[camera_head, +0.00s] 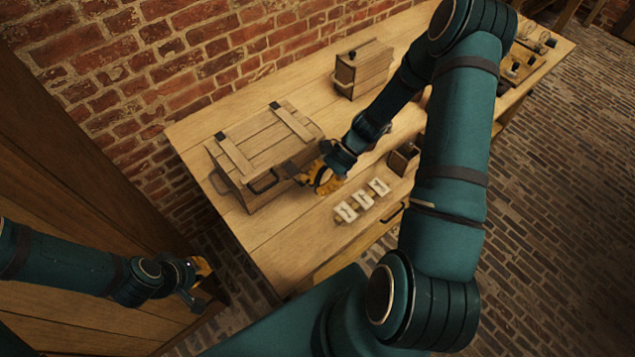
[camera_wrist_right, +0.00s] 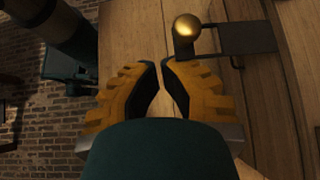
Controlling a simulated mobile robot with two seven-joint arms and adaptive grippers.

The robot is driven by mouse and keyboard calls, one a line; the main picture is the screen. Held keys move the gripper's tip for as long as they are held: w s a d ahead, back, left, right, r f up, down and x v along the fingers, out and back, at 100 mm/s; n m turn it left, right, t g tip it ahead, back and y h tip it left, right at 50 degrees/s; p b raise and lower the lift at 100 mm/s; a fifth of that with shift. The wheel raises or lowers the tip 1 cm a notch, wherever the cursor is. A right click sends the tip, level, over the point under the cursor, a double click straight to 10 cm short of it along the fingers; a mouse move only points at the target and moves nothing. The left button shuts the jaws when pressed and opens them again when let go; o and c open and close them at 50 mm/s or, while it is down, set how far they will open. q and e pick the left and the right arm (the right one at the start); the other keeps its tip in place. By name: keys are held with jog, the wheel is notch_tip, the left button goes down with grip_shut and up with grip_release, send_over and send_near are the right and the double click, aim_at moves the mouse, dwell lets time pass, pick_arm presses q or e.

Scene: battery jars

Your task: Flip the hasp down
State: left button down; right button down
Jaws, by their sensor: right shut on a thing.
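The wooden chest (camera_head: 238,138) stands on the workbench with its lid down. In the right wrist view, the hasp (camera_wrist_right: 248,38) is a dark plate with a brass knob (camera_wrist_right: 187,27) at its end, against the chest's wooden planks. My right gripper (camera_head: 309,174) is at the chest's front. In the wrist view, its yellow fingers (camera_wrist_right: 161,66) are nearly together, just below the knob. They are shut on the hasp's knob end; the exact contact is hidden. My left gripper (camera_head: 197,290) hangs low at the left, away from the chest; its jaws are too small to read.
A smaller wooden box (camera_head: 362,70) stands farther back on the workbench (camera_head: 290,245). Pale labelled cards (camera_head: 362,200) and a small dark box (camera_head: 403,158) lie right of the chest. A brick wall (camera_head: 150,60) runs behind. The bench's near left part is clear.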

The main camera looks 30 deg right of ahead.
jog(key=v, duration=1.2)
dwell(0.5)
